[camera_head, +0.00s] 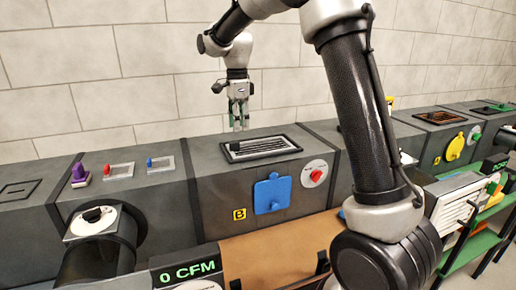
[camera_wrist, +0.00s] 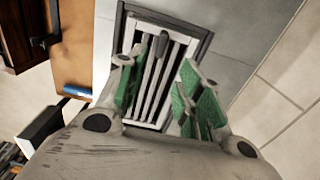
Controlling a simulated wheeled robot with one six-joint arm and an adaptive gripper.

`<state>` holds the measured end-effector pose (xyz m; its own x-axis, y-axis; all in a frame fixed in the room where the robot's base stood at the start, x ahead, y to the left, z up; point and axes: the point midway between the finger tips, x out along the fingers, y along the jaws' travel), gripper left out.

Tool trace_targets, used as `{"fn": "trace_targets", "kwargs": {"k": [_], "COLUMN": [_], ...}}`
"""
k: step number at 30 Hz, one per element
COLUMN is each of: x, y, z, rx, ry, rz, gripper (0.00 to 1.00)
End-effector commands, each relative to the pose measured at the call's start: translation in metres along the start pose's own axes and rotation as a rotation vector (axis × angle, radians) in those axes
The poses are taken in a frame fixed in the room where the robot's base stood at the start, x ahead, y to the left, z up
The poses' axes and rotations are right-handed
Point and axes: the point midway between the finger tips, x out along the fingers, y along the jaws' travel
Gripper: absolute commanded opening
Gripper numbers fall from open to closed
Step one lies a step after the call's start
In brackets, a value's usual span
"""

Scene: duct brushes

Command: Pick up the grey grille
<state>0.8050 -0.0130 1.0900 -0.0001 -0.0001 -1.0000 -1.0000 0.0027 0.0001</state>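The grey grille (camera_head: 262,148) is a slatted panel in a dark frame, lying flat on top of the middle duct box. It also shows in the wrist view (camera_wrist: 150,85), with light slats and a dark bar-like piece at its upper middle. My gripper (camera_head: 238,122) hangs above the duct, pointing down, near the grille's far left side in the head view. In the wrist view my gripper (camera_wrist: 158,100) has its green-padded fingers spread apart and empty, with the grille below and between them. The fingers hide part of the grille.
A blue panel (camera_head: 272,193) and a red knob (camera_head: 316,174) are on the duct's front. Purple (camera_head: 80,175), red (camera_head: 120,170) and blue (camera_head: 160,163) handled pieces sit on the left duct. A green shelf (camera_head: 478,240) stands at right. The wall is behind.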

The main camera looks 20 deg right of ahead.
Motion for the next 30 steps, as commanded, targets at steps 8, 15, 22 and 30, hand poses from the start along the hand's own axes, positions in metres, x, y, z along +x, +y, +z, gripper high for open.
{"fn": "trace_targets", "kwargs": {"k": [8, 15, 22, 30], "x": [0.037, 0.069, 0.071, 0.071], "y": [0.002, 0.003, 0.002, 0.002], "z": [0.005, 0.007, 0.007, 0.007], "rx": [-0.002, -0.002, -0.003, -0.003], "ry": [0.001, 0.0, 0.0, 0.0], "rz": [0.003, 0.002, -0.001, 0.0], "gripper": [0.36, 0.36, 0.36, 0.0]}}
